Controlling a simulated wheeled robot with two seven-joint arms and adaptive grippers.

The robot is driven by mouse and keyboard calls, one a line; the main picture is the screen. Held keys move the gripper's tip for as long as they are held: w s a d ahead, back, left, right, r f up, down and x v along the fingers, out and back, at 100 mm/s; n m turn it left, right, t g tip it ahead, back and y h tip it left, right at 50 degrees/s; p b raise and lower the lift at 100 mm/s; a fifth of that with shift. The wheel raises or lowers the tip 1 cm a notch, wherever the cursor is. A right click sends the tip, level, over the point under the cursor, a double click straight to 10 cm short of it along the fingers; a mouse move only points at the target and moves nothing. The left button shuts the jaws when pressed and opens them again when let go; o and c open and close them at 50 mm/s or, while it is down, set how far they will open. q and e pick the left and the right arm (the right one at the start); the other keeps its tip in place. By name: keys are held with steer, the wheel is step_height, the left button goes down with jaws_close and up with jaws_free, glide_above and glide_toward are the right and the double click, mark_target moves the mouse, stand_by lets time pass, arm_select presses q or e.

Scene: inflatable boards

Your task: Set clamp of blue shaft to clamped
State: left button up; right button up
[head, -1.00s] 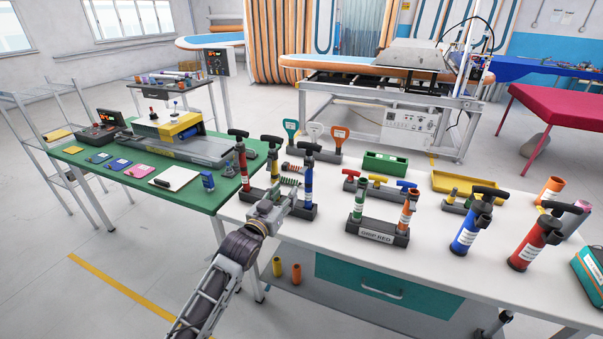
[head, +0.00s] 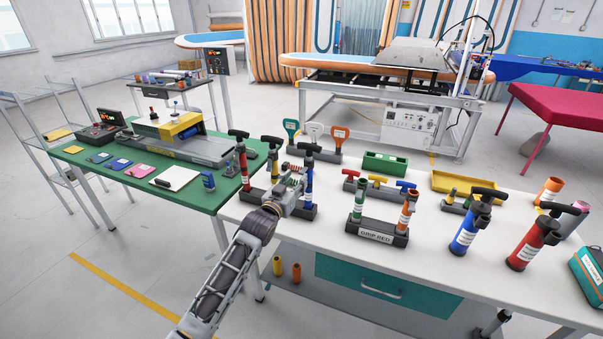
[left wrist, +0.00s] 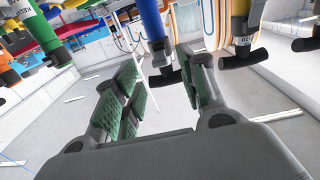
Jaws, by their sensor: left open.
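A blue shaft (head: 309,181) with a black T-handle stands upright in a dark rack (head: 262,198), near its right end. In the left wrist view a blue shaft (left wrist: 151,20) hangs inverted, its black handle (left wrist: 166,75) showing between my fingers. My left gripper (head: 293,176) is just left of the rack's blue shaft in the head view, partly covering the rack. In the left wrist view my left gripper (left wrist: 160,88) is open, green pads apart; contact with the handle cannot be told. I cannot make out the clamp's state. My right gripper is not in view.
Red (head: 243,165) and yellow (head: 275,175) shafts stand close in the same rack. A labelled rack (head: 376,235) with green and orange tubes is to the right. Larger blue (head: 463,235) and red (head: 525,250) pumps stand farther right.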

mark_target(301, 172)
arm_select(q)
steer(key=shift+x, duration=2.9)
steer(key=c, duration=0.9)
jaws_close()
steer(key=shift+f+b, duration=0.15)
steer(key=shift+b, duration=0.2)
